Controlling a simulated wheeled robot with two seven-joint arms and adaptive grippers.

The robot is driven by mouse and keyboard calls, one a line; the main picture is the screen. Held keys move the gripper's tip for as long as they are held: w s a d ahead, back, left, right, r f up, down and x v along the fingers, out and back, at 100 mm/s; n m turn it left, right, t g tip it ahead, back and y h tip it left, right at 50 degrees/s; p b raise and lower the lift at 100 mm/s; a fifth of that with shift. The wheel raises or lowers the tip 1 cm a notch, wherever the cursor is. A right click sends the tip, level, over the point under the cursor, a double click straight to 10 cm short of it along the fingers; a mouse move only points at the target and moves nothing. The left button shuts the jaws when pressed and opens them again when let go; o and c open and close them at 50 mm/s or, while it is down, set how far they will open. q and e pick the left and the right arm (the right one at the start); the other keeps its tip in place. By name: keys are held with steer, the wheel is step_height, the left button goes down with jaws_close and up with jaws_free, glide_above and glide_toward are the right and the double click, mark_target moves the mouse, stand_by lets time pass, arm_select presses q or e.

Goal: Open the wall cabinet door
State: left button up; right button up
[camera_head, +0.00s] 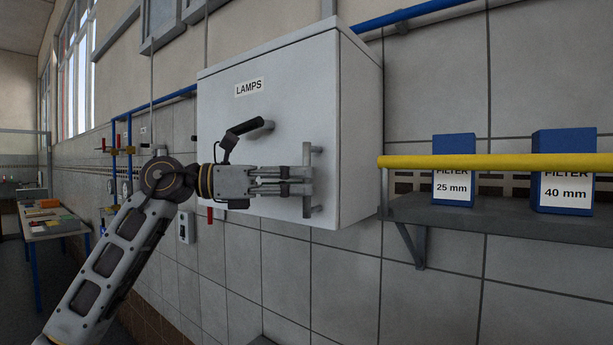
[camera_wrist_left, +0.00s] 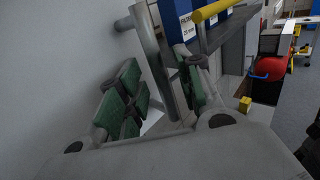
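The wall cabinet (camera_head: 360,130) is a pale grey box labelled LAMPS, and its front door (camera_head: 285,90) looks closed. A vertical grey bar handle (camera_head: 307,156) stands near the door's right edge. My left gripper (camera_head: 305,181) is at the middle of this handle, its fingers pointing right. In the left wrist view the handle bar (camera_wrist_left: 150,42) runs down between the green-padded fingers of the left gripper (camera_wrist_left: 160,92). Those fingers are apart, with a visible gap between the left pads and the bar. Contact on the right pad cannot be told. My right gripper is not in view.
Right of the cabinet, a grey shelf (camera_head: 500,222) with a yellow rail (camera_head: 490,161) holds blue filter boxes (camera_head: 454,170). A blue pipe (camera_head: 420,10) runs along the tiled wall. A table (camera_head: 50,226) stands at the far left.

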arm_select(q)
steer(key=shift+w+d, duration=0.15)
steer(key=shift+d, duration=0.85)
jaws_close()
